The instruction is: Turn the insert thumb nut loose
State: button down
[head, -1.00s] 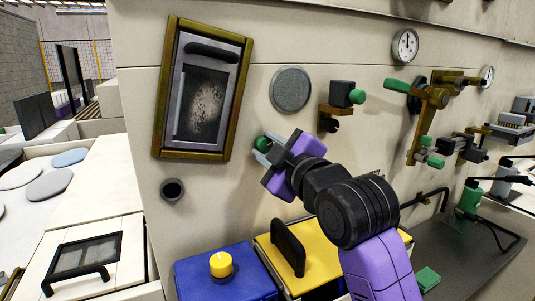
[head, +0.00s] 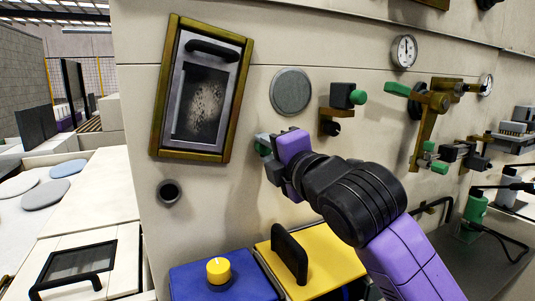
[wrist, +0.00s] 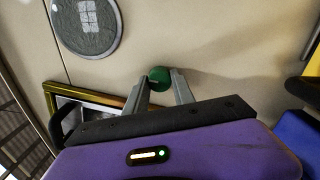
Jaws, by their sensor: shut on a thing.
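The green thumb nut (wrist: 159,79) is a small round knob against the cream wall, seen between my fingertips in the wrist view. In the head view only a bit of its green (head: 263,150) shows; the rest is hidden behind my fingers. My gripper (head: 262,145) is at the wall, just right of and below the framed insert panel (head: 207,90), and is shut on the nut. The panel has a dark speckled window and a black handle in a brass-coloured frame, which also shows behind my fingers in the wrist view (wrist: 90,98).
A grey round disc (head: 292,92) is on the wall above my gripper. A bracket with a green knob (head: 356,97) sticks out to its right. A dark round port (head: 168,192) is lower left. Blue (head: 195,282) and yellow (head: 325,277) boxes stand below.

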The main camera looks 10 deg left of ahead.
jog(key=shift+f+n, duration=0.15)
jog(key=shift+n, duration=0.95)
jog(key=c, duration=1.1)
grip_release()
jog(key=shift+o, duration=0.2)
jog(key=b+v, duration=0.1)
jog(key=v, duration=0.6)
jog(key=shift+s+d, duration=0.2)
jog(key=shift+s, duration=0.15)
